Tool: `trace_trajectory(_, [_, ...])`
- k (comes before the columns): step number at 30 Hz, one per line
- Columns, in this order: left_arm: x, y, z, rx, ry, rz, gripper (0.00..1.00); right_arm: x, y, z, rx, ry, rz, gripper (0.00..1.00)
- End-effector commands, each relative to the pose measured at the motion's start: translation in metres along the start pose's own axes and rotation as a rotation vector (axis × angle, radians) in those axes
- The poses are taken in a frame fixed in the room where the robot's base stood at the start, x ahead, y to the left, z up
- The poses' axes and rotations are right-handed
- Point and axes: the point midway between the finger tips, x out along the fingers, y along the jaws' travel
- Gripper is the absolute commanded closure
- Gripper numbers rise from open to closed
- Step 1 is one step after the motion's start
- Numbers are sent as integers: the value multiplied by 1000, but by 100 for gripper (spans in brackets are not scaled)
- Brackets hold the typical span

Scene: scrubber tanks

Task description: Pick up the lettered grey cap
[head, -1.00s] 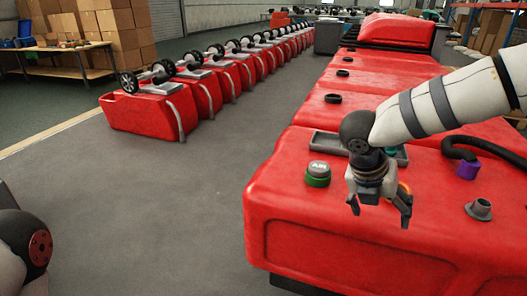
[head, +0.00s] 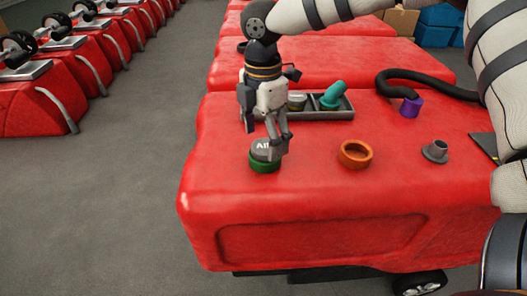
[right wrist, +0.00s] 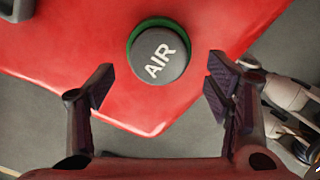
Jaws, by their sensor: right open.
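The lettered grey cap (head: 263,149) sits on a green ring (head: 264,165) near the front left of the nearest red tank (head: 330,195). I cannot tell the exact height gap. My left gripper is out of view.
A grey tray (head: 335,112) with a teal elbow (head: 333,94) and a grey part lies behind the cap. An orange ring (head: 355,154), a grey flanged fitting (head: 435,152) and a black hose (head: 430,85) with a purple end (head: 410,107) stand to the right.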

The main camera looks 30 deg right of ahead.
Motion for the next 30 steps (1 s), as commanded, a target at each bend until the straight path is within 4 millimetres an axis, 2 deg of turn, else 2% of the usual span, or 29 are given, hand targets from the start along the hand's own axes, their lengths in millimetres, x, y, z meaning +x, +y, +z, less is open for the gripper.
trace_trajectory(1, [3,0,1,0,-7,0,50,12,-1,0,0,1,-6,28])
trace_trajectory(3, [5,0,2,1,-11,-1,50,20,-1,0,0,0,-3,28])
trace_trajectory(10, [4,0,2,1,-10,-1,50,22,0,0,0,0,2,28])
trace_trajectory(11, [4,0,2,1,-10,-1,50,22,0,0,0,0,2,30])
trace_trajectory(16, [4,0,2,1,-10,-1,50,22,0,0,0,0,2,68])
trace_trajectory(17, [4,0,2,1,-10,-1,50,22,0,0,0,-1,2,71])
trace_trajectory(26, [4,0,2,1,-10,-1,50,22,0,0,-1,-1,2,71])
trace_trajectory(30, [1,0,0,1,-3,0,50,9,1,0,0,-1,6,71])
